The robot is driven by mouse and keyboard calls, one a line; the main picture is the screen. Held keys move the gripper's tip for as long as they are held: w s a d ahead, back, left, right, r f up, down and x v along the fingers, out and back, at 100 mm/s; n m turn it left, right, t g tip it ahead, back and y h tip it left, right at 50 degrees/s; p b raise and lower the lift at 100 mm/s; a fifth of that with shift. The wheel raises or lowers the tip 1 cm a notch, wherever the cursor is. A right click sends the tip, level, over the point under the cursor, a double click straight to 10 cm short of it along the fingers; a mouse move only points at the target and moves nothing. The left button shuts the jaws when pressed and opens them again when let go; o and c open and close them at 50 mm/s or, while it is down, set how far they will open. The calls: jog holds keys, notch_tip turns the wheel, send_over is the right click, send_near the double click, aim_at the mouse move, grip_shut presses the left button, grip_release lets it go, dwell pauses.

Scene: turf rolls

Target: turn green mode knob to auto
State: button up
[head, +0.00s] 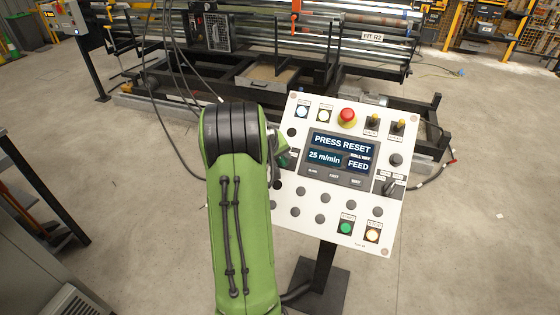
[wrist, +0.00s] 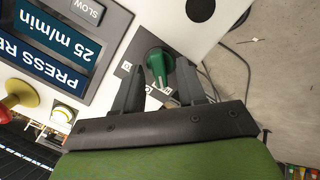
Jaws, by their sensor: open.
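The green mode knob (wrist: 159,63) sits on a dark plate on the control panel (head: 310,110). In the wrist view my gripper (wrist: 160,72) is open, with one dark finger on each side of the knob. I cannot tell whether either finger touches it. A pale mark shows on the knob's edge nearest the gripper. Small white labels around the knob are partly hidden by the fingers and too small to read. In the head view the green knob (head: 283,159) shows just right of my arm, and the gripper's fingers are mostly hidden there.
The panel screen (head: 339,156) reads "PRESS RESET", "25 m/min" and "FEED". A red emergency button (head: 347,117), a black selector (head: 389,188), a green button (head: 346,228) and several grey buttons share the panel. Black cables hang behind my arm.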

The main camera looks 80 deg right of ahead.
jog(key=shift+s+d+f, duration=0.1)
jog(key=shift+d+f, duration=0.1)
jog(key=shift+f, duration=0.1)
jog(key=shift+a, duration=0.1)
grip_shut()
